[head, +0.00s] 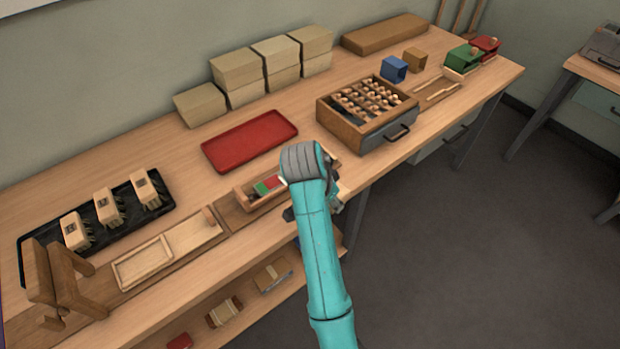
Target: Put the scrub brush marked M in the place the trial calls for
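Three wooden scrub brushes stand on a black tray (155,216) at the left of the bench: a left one (75,232), a middle one (108,207) and a right one (145,190). The marks are too small to read, so I cannot tell which is M. My gripper (332,190) is over the bench's front edge near the middle, well to the right of the brushes. My teal arm mostly hides it; its opening and anything in it do not show.
A small wooden box with red and green cards (268,186) lies beside my arm. A red tray (250,140), a drawer cabinet with pegs (370,112), stacked boxes (238,75), a shallow wooden tray (143,262) and a wooden stand (50,285) occupy the bench.

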